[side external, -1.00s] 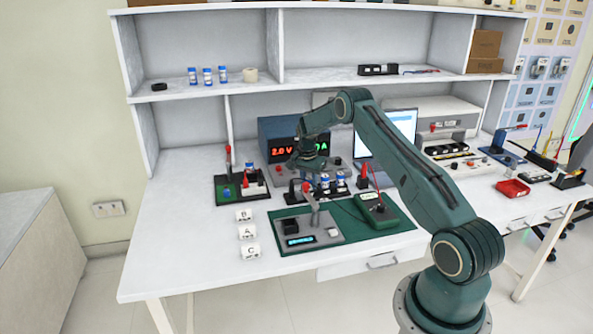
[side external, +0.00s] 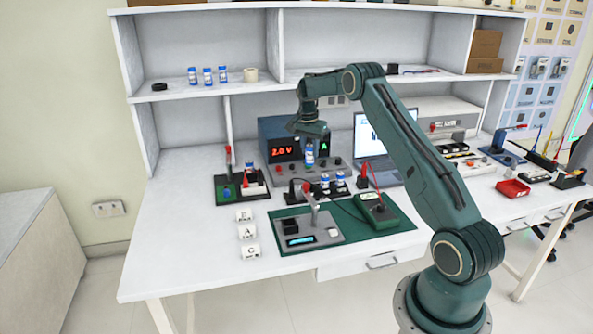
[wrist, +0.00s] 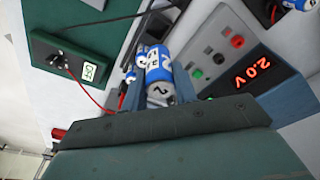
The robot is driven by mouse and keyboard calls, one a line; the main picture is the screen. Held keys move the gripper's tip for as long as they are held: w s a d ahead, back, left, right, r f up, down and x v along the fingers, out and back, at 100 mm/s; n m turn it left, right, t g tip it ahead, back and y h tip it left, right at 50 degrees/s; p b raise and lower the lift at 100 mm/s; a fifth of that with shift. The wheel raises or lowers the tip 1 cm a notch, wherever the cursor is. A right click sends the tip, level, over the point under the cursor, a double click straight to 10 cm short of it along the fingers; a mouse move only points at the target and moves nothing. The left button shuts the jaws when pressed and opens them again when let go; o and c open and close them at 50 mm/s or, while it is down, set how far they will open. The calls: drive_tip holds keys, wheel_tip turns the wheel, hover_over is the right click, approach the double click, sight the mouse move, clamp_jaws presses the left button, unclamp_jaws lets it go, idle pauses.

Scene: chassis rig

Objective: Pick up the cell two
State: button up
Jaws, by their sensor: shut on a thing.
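The blue and white cell two (side external: 309,155) hangs upright below my gripper (side external: 311,140), in front of the power supply and above the cell holder. In the wrist view, cell two (wrist: 158,72) shows a dark 2 on its pale end, and my gripper (wrist: 156,92) is shut on it, one finger on each side. Two other cells, one (side external: 325,181) and another (side external: 340,179), stand in the dark holder on the bench. The holder's left part shows no cell.
A power supply (side external: 283,150) reading 2.0 V stands behind the held cell. A green mat (side external: 388,240) carries a grey tester (side external: 308,233) and a green meter (side external: 377,208). A tray with red-handled parts (side external: 240,187) is at left. The shelf (side external: 330,83) is above.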

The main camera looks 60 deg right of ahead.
sight(309, 145)
wheel_tip(309, 145, up, 7)
drive_tip(key=shift+r, duration=0.15)
drive_tip(key=shift+a, duration=0.1)
idle(0.7)
